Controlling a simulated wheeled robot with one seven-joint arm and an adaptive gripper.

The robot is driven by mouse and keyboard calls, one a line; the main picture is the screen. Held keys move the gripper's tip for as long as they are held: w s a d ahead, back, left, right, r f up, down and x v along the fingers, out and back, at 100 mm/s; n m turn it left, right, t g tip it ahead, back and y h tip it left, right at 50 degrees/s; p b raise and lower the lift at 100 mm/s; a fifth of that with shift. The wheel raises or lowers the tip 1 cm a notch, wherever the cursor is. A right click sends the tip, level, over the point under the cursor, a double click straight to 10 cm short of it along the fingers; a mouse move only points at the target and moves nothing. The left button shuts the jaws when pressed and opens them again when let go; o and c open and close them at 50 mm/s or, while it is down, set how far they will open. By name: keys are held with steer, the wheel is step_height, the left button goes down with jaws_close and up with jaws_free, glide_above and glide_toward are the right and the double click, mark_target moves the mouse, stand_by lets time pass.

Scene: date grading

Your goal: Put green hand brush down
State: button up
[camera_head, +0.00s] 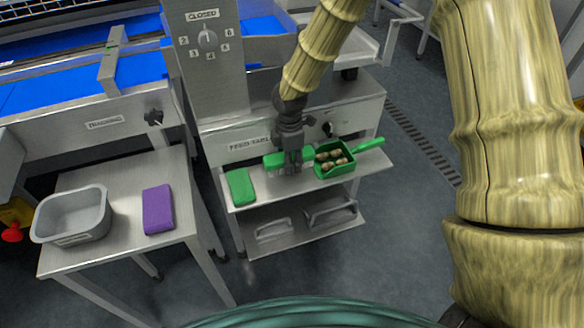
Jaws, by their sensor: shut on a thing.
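The green hand brush (276,161) is at the upper shelf of the feed table, with pale bristles showing along its lower side. My gripper (292,166) reaches down from above and is shut on the brush. The jaws cover part of it, and its right end is partly hidden. I cannot tell whether the brush touches the shelf (285,186) or hangs just above it. A green scoop (350,172) holding several brown dates lies just right of the brush, its handle pointing right. A green cloth or pad (240,187) lies to the left.
A side table (125,240) at the left holds a grey tub (72,214) and a purple pad (158,209). The lower shelf (300,232) carries two metal handle-like items. The feed table panel with a knob rises close behind the brush. Bare shelf shows in front of it.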

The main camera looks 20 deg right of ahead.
steer(key=shift+w+d+f, duration=0.1)
steer(key=shift+d, duration=0.3)
steer(key=shift+f, duration=1.65)
steer(key=shift+f, duration=0.1)
steer(key=o, duration=1.1)
steer(key=shift+c, duration=0.2)
step_height(320, 180, up, 12)
steer(key=shift+r+p, duration=0.1)
steer(key=shift+p, duration=0.25)
